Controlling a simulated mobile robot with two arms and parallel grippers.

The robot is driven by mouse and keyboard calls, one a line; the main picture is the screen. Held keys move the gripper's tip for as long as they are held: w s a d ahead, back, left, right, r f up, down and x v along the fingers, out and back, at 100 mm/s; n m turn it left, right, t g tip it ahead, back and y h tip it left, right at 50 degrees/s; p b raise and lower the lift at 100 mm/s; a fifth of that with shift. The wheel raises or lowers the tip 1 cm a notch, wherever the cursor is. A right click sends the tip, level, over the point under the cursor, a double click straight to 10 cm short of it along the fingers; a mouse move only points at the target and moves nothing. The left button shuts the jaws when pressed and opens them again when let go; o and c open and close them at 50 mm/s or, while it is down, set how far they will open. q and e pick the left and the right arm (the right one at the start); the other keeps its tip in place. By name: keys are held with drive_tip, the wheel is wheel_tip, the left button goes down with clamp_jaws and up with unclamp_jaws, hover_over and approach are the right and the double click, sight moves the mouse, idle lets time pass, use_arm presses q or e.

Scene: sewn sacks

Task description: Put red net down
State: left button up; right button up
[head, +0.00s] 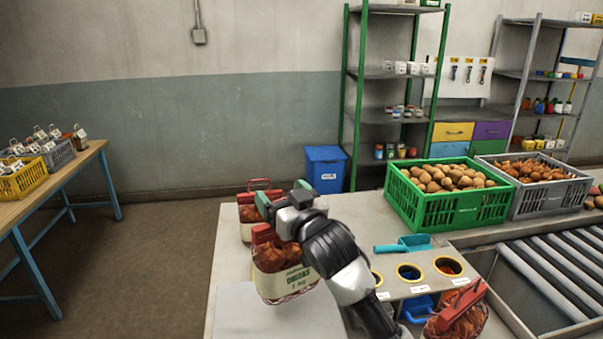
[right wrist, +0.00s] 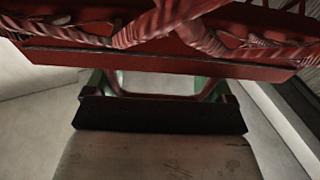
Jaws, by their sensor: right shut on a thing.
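My right gripper (head: 283,205) is shut on the red handle of a red net (head: 277,256) filled with onions, with a pale label band around it. The net hangs upright over the left part of the grey table (head: 225,290). I cannot tell whether its bottom touches the table. In the right wrist view the red top bar and netting of the red net (right wrist: 160,55) fill the upper part. A second red net (head: 246,217) stands on the table just behind the held one, partly hidden by it and by my gripper. My left gripper is not in view.
A holder with round holes (head: 405,291), a teal scoop (head: 403,245) and another red net (head: 455,318) lie right of my arm. Rollers (head: 560,270) run at far right.

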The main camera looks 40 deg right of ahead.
sight(273, 237)
drive_tip(key=a, duration=0.1)
drive_tip(key=a+f, duration=0.2)
drive_tip(key=a, duration=0.1)
drive_tip(key=shift+p, duration=0.35)
wheel_tip(273, 237, down, 3)
drive_tip(key=shift+d+f+p, duration=0.1)
drive_tip(key=shift+f+p, duration=0.1)
drive_tip(key=shift+p, duration=0.2)
drive_tip(key=shift+f, duration=0.4)
drive_tip(key=o, duration=1.7)
drive_tip(key=shift+f, duration=0.1)
drive_tip(key=shift+b+v, duration=1.9)
drive_tip(key=shift+v, duration=4.15)
